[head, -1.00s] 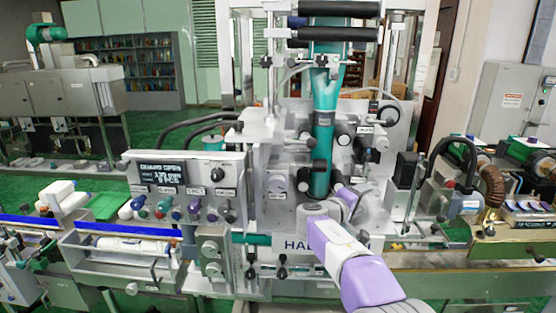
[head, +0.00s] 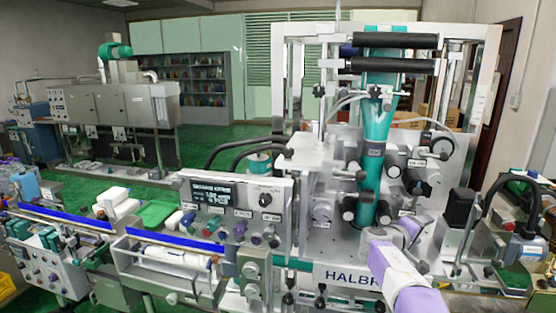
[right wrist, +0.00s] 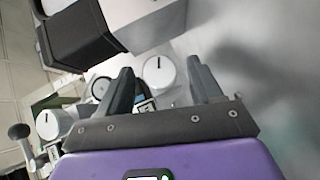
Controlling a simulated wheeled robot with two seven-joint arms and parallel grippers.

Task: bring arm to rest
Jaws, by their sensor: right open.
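My right arm (head: 396,270), white and purple, comes in from the bottom right of the head view. It reaches up in front of the sleeve machine (head: 335,250). My right gripper (head: 404,226) is beside the foot of the machine's teal tube (head: 374,155), on its right; its fingers are hard to make out there. In the right wrist view the right gripper (right wrist: 162,85) shows two dark fingers spread apart with nothing held between them. A white round knob (right wrist: 159,72) shows beyond the gap; I cannot tell whether anything is touched. My left gripper is not in view.
A control panel (head: 240,207) with a small display and coloured knobs stands left of the tube. A tray holding a white roll (head: 178,256) is at the lower left. A dark block (right wrist: 72,35) is close by in the right wrist view. Open green floor (head: 235,133) lies behind.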

